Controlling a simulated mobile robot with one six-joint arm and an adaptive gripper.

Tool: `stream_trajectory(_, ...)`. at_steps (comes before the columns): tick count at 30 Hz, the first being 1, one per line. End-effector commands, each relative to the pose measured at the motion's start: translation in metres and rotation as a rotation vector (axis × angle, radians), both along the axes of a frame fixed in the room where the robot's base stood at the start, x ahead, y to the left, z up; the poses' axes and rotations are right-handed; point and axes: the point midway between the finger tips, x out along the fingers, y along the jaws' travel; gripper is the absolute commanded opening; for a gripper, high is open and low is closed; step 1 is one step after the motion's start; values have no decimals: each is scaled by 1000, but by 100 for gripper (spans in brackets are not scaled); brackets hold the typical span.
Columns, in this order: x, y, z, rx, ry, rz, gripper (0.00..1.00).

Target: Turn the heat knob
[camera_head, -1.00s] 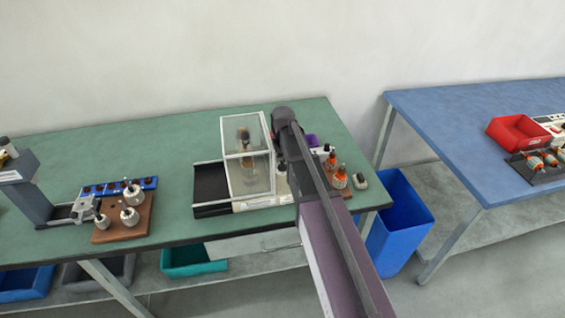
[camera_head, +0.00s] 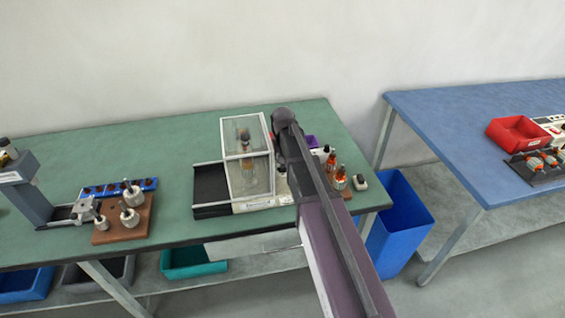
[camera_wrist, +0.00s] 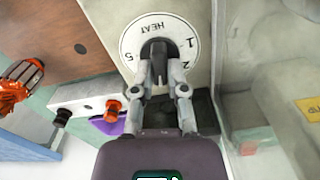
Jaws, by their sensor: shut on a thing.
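The heat knob (camera_wrist: 158,50) is black and sits on a round white dial (camera_wrist: 132,40) marked HEAT with numbers around its rim. In the wrist view my gripper (camera_wrist: 159,75) is shut on the knob, one finger on each side of it. The dial is on a light panel of the machine with the clear-walled box (camera_head: 248,177) in the head view. In the head view my arm hides the knob and my fingertips.
A wooden board (camera_wrist: 60,38) and an orange-wound armature (camera_wrist: 20,88) lie left of the dial in the wrist view. Armatures on a wooden block (camera_head: 118,228) stand at the left of the green table (camera_head: 80,160). A blue bin (camera_head: 400,225) stands between the tables.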

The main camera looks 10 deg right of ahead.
Motion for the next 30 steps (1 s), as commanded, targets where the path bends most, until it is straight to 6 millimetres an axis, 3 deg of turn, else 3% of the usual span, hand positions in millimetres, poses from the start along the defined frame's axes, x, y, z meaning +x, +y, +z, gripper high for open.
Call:
stream_trajectory(13,-1,0,0,0,1,-51,0)
stream_trajectory(14,-1,0,0,0,1,-51,27)
stream_trajectory(16,0,0,0,0,1,-51,48)
stream_trajectory(17,0,0,0,0,1,-50,53)
stream_trajectory(30,0,0,0,0,0,-45,53)
